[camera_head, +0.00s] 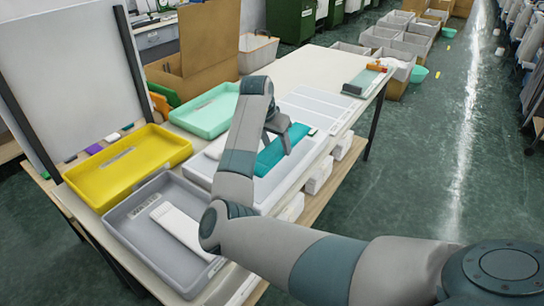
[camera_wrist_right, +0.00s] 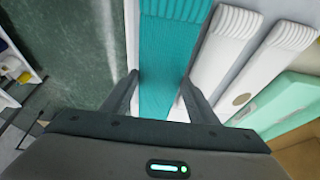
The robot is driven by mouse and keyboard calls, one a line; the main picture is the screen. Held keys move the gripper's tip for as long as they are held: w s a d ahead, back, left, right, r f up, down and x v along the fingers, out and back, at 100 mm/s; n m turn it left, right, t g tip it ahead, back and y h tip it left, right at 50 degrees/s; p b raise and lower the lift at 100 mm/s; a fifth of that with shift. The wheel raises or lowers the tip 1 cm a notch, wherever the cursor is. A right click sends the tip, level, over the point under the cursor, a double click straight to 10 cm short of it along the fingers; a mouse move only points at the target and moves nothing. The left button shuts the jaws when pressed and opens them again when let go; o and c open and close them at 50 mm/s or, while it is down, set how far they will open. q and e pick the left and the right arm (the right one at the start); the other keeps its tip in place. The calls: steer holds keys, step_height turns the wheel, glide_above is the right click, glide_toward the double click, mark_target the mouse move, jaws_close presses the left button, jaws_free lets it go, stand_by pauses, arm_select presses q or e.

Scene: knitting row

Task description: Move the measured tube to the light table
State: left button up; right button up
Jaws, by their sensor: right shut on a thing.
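A flat teal knitted tube (camera_head: 268,158) is at the middle of the long table, below my right gripper (camera_head: 284,142). In the right wrist view the teal tube (camera_wrist_right: 172,40) runs between the two fingers of my right gripper (camera_wrist_right: 161,80), which is shut on it. I cannot tell whether it is raised off the surface. White ribbed pieces (camera_wrist_right: 228,45) lie beside it. A pale flat panel (camera_head: 310,108) lies on the table just beyond; I cannot tell for sure whether it is the light table. My left gripper is not in view.
A grey tray (camera_head: 133,246) holding a white piece, a yellow tray (camera_head: 88,185) and a mint tray (camera_head: 183,119) line the table's left side. An upright grey board (camera_head: 65,70) stands at left.

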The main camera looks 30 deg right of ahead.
mark_target(272, 159)
steer(key=shift+s+a+f, duration=0.2)
steer(key=shift+a+f, duration=0.1)
steer(key=shift+a, duration=0.2)
steer(key=shift+s+a+f, duration=0.2)
steer(key=shift+a+f, duration=0.1)
steer(key=shift+a, duration=0.15)
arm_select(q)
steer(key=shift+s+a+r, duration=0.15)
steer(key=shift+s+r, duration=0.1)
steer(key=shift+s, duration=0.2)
arm_select(e)
steer(key=shift+f, duration=0.1)
step_height(272, 159, down, 3)
steer(key=shift+f+p, duration=0.15)
steer(key=shift+p, duration=0.75)
steer(key=shift+f, duration=0.3)
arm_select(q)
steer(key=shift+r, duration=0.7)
arm_select(e)
steer(key=o, duration=1.1)
